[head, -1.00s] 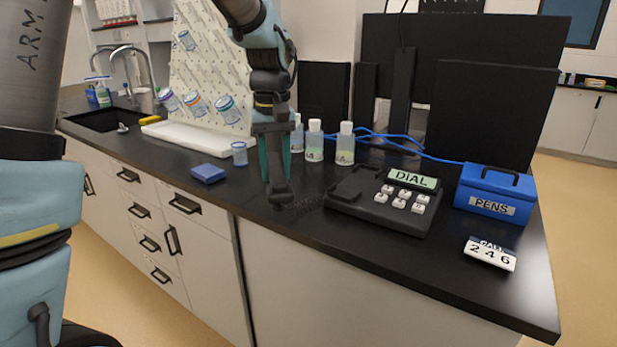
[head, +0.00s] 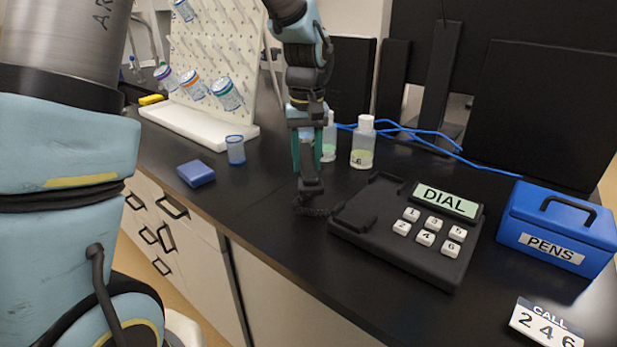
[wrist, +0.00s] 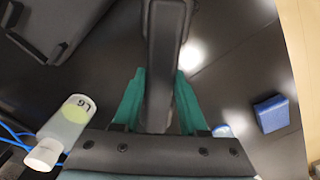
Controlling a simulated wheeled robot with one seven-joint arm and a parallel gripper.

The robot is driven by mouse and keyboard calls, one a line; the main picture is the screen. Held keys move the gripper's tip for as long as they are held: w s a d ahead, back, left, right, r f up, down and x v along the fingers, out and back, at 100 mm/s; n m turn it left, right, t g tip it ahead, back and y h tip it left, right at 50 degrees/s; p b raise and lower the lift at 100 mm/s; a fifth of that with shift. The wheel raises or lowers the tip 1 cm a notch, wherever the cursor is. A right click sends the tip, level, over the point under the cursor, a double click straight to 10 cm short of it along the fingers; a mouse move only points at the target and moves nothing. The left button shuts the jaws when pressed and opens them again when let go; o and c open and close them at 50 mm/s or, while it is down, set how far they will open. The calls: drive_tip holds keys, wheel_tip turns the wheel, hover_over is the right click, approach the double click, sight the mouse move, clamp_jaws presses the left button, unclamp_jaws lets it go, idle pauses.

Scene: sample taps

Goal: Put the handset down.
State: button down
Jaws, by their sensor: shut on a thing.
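A black handset (head: 312,180) hangs from my gripper (head: 309,165), and its coiled cord runs right to the telephone. In the wrist view the handset (wrist: 165,60) lies between the green fingers of my gripper (wrist: 157,100), which are shut on it. The black telephone base (head: 372,233) stands to the right on the dark counter, with white number keys and a display reading DIAL. Its cradle (head: 375,190) at the left side is empty. Part of the base also shows in the wrist view (wrist: 55,25). The handset is just left of the base, apart from the cradle.
A labelled bottle (head: 363,145) stands behind the base. A blue PENS box (head: 560,228) and a CALL 246 card (head: 545,324) are at right. A blue block (head: 196,173) and a small blue cup (head: 235,150) are at left.

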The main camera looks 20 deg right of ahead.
sight(306, 159)
drive_tip(key=shift+f+p, duration=0.4)
drive_tip(key=shift+f, duration=2.15)
drive_tip(key=shift+c, duration=2.2)
unclamp_jaws()
drive_tip(key=shift+f, duration=0.1)
wheel_tip(306, 159, up, 12)
drive_tip(key=shift+r+b, duration=0.15)
drive_tip(key=shift+b, duration=0.7)
drive_tip(key=s+a+f, duration=0.1)
drive_tip(key=a+f, duration=0.2)
drive_tip(key=a, duration=0.7)
drive_tip(key=s+a+f+n+t, duration=0.1)
drive_tip(key=a+f, duration=0.2)
drive_tip(key=a, duration=0.7)
drive_tip(key=s+a+f+n, duration=0.1)
drive_tip(key=s+a+f, duration=0.1)
drive_tip(key=a, duration=0.8)
drive_tip(key=shift+a+f+t, duration=0.15)
drive_tip(key=shift+f+t, duration=0.15)
drive_tip(key=shift+f, duration=0.25)
